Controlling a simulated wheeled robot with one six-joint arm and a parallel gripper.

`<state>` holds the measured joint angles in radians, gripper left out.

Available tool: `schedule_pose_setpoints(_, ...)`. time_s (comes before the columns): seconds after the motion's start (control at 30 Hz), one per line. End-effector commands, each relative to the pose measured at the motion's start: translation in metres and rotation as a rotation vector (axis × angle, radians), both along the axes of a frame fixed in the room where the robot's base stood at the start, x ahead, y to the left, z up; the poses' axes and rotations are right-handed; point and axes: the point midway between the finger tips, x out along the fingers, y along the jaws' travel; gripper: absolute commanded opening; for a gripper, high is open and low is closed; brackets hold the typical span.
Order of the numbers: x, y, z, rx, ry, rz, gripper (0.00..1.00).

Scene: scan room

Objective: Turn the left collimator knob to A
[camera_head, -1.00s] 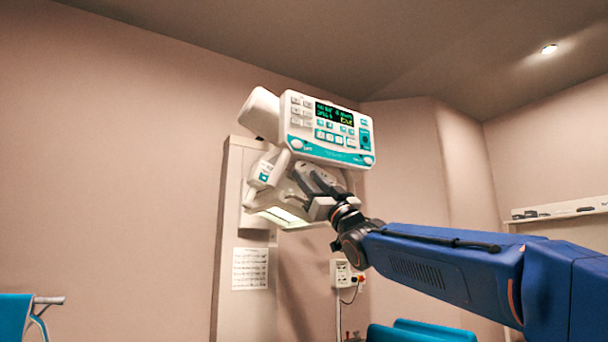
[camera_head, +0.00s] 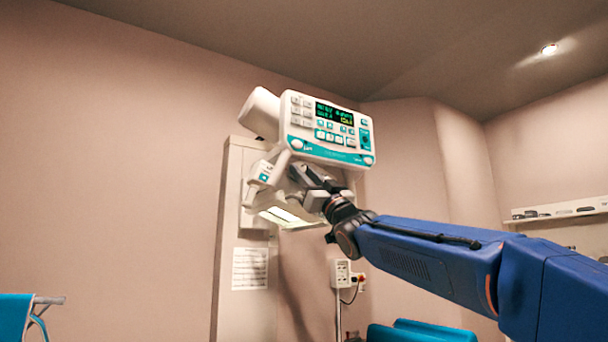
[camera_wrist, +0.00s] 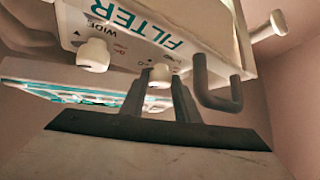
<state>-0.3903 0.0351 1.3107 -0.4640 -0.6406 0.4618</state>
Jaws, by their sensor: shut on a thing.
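The collimator housing (camera_head: 262,198) hangs under the console, with a lit panel on its underside. In the wrist view its face (camera_wrist: 130,22) carries a FILTER label and the word WIDE. One white knob (camera_wrist: 93,55) stands free at the left of that face. A second white knob (camera_wrist: 160,77) sits between the two dark fingers of my gripper (camera_wrist: 160,88), which is shut on it. The fingers hide part of this knob and the marks around it. In the head view my gripper (camera_head: 318,186) reaches the housing from the right. I cannot read the knob's pointer position.
The console (camera_head: 328,130) with its lit display is just above my gripper. A dark bent handle (camera_wrist: 218,92) is close to the right finger. Another white knob (camera_wrist: 270,26) sticks out at the far right. A wall socket (camera_head: 343,272) is below the arm.

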Motion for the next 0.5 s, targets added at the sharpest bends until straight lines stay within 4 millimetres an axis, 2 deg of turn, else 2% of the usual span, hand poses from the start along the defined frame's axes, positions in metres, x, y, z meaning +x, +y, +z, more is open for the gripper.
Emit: schedule_pose_setpoints(0.5, 0.0043, -0.0056, 0.0015, -0.217, -0.146, -0.003, 0.06)
